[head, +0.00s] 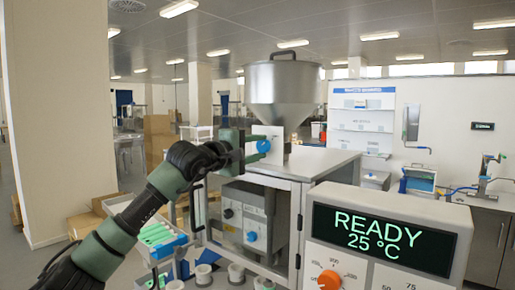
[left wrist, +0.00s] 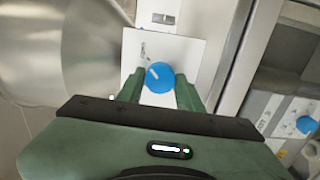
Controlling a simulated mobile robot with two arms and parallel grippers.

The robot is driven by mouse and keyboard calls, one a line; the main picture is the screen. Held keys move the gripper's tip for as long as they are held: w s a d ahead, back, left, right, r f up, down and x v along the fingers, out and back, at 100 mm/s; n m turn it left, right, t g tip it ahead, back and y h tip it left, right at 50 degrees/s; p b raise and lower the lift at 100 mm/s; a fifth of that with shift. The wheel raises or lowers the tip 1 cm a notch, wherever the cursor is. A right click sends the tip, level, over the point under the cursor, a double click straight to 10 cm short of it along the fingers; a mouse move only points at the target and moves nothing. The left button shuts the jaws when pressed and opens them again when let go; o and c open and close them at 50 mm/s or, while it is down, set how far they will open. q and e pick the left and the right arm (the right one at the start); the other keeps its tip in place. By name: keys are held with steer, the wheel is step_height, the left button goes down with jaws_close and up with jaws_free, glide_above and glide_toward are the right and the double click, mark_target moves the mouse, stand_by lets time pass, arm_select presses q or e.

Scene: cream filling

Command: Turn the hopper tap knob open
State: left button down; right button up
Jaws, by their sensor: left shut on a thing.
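The hopper tap knob (head: 263,146) is blue and round, with a white pointer line. It sits on a white plate below the steel hopper (head: 281,90). In the left wrist view the knob (left wrist: 158,77) lies between my two green fingertips, on the white plate (left wrist: 184,55). My left gripper (head: 255,147) reaches in from the left and is shut on the knob; in the left wrist view the gripper (left wrist: 160,92) shows from behind. The knob's lower part is partly hidden by the fingers. My right gripper is not in view.
A grey control box (head: 390,205) with a READY 25 °C display stands front right. A machine cabinet with a second blue knob (head: 251,236) is below the hopper. A tray of green items (head: 158,236) is lower left. Cardboard boxes (head: 157,135) stand behind my left arm.

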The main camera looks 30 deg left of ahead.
arm_select(q)
steer(key=c, duration=1)
jaws_free()
steer(key=shift+o, duration=0.4)
steer(key=shift+w, duration=0.1)
steer(key=shift+s+f+b, duration=0.1)
steer(key=shift+s+b, duration=0.2)
steer(key=shift+s, duration=0.1)
steer(key=s+b, duration=0.3)
steer(key=s, duration=0.4)
steer(key=shift+a, duration=0.3)
